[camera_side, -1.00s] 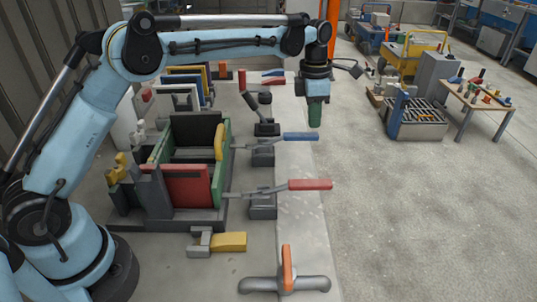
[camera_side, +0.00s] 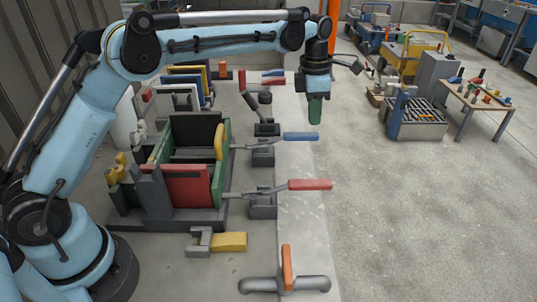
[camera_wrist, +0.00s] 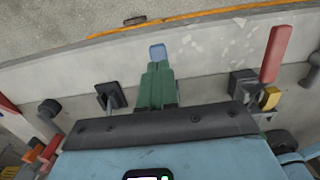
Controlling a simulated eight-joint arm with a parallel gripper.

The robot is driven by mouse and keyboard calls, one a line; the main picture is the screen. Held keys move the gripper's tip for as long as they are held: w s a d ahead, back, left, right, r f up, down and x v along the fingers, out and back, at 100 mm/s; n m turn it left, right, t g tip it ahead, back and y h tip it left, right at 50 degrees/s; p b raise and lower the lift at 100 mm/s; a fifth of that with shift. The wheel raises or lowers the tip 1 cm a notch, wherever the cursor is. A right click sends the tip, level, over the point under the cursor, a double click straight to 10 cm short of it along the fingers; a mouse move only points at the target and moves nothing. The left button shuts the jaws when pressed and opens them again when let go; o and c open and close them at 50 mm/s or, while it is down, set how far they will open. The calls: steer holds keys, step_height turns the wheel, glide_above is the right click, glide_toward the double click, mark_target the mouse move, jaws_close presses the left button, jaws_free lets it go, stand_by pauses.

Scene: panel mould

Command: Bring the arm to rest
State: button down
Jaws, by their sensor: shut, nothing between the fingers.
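My gripper (camera_side: 315,108) hangs fingers down at the end of my arm, over the right edge of the light work table. Its green fingers are shut with nothing between them; they also show in the wrist view (camera_wrist: 158,85). The panel mould (camera_side: 185,180) stands left of it, with a red front panel, green sides and a yellow piece. Toggle clamps with a blue handle (camera_side: 301,136) and a red handle (camera_side: 310,184) lie on the mould's right side. The gripper is apart from both handles. In the wrist view a blue handle end (camera_wrist: 158,51) shows just beyond the fingertips.
A yellow block in a grey holder (camera_side: 228,241) and an orange-handled valve (camera_side: 287,268) sit at the front of the table. Coloured panels (camera_side: 190,85) stand in a row behind the mould. Open floor (camera_side: 420,220) lies to the right, with carts and a small table farther back.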

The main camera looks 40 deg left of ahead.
mark_target(314, 134)
step_height(314, 134, up, 9)
step_height(314, 134, down, 13)
steer(key=shift+d+r, duration=0.1)
steer(key=shift+r, duration=0.1)
steer(key=r, duration=0.1)
steer(key=s+a+r, duration=0.1)
steer(key=r, duration=0.1)
steer(key=s+a+r, duration=0.1)
steer(key=shift+s+a+r, duration=0.15)
steer(key=shift+a+r, duration=0.1)
steer(key=shift+r, duration=0.1)
steer(key=s+a+r, duration=0.3)
steer(key=s+a, duration=0.1)
steer(key=shift+s+a+r, duration=0.15)
steer(key=shift+s+a, duration=0.05)
